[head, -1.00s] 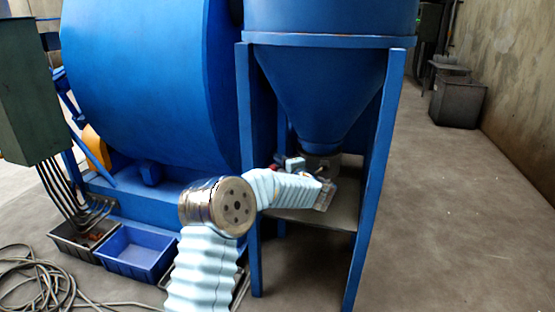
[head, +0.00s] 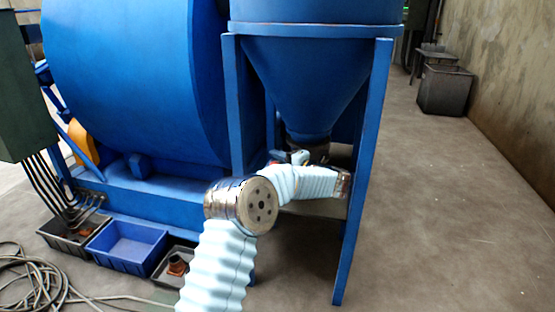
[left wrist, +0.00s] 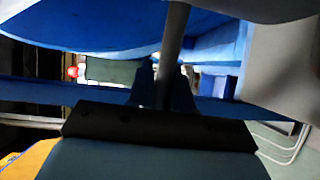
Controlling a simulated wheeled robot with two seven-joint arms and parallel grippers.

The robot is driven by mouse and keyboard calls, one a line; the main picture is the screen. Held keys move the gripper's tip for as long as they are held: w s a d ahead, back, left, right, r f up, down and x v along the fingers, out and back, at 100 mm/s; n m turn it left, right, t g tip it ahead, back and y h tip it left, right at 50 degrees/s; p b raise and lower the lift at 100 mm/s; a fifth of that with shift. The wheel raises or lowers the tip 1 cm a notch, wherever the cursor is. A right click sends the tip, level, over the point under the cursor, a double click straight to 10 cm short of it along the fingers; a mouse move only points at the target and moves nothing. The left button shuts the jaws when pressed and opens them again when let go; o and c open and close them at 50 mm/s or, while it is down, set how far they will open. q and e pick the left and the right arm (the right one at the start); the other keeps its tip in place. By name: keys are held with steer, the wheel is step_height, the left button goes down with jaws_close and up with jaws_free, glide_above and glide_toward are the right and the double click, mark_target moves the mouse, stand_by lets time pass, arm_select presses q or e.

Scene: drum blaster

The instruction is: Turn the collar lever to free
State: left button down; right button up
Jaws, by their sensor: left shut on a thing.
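The blue hopper (head: 310,85) narrows to a grey collar (head: 321,150) at its outlet. My left arm reaches in beneath the cone, and its forearm hides the lower part of the collar. In the left wrist view a grey rod, the collar lever (left wrist: 174,38), comes down from the top between the dark fingers of my left gripper (left wrist: 166,88). The gripper is shut on it. In the head view the fingertips and lever cannot be made out clearly. My right gripper does not show.
Blue legs (head: 362,170) frame the space under the hopper, with my left wrist close to the right front one. A blue drum (head: 130,80) stands left. A blue bin (head: 125,247) and hoses (head: 35,280) lie on the floor.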

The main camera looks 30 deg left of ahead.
arm_select(q)
steer(key=c, duration=1.1)
jaws_free()
steer(key=v, duration=0.7)
steer(key=shift+d, duration=0.25)
steer(key=shift+c, duration=0.2)
